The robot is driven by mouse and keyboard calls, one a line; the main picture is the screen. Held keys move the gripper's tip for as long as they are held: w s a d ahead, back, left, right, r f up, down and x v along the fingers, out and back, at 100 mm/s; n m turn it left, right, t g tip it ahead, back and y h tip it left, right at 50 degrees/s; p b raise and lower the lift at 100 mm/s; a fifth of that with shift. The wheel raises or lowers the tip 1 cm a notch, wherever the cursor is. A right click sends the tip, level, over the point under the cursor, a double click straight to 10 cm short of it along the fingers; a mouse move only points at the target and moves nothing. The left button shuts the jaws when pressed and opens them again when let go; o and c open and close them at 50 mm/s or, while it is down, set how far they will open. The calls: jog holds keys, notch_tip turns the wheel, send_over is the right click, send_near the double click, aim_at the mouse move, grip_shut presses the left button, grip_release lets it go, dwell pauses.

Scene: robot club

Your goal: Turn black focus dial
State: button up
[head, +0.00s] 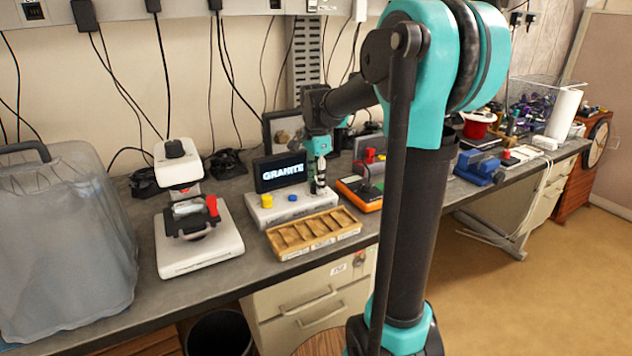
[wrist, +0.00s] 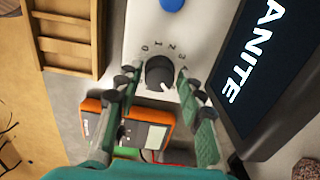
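A black dial (wrist: 160,72) with a white pointer mark and printed digits around it sits on a white panel (wrist: 138,20) in the wrist view. My gripper (wrist: 160,88) is open, with one finger on each side of the dial. I cannot tell whether the fingers touch it. In the head view, my gripper (head: 319,176) is over the right end of the white box (head: 280,212), beside the screen (head: 281,171) reading GRANITE, and hides the dial there. Another black knob (head: 175,148) tops the white microscope-like device (head: 200,238) at left.
A wooden compartment tray (head: 315,234) lies in front of the box. An orange meter (head: 359,192) stands close on its right. A blue button (head: 292,197) and yellow button (head: 267,200) are on the box. A large clear container (head: 62,240) fills the bench's left end.

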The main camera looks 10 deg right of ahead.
jog(key=shift+o, duration=0.8)
notch_tip(320, 180, up, 12)
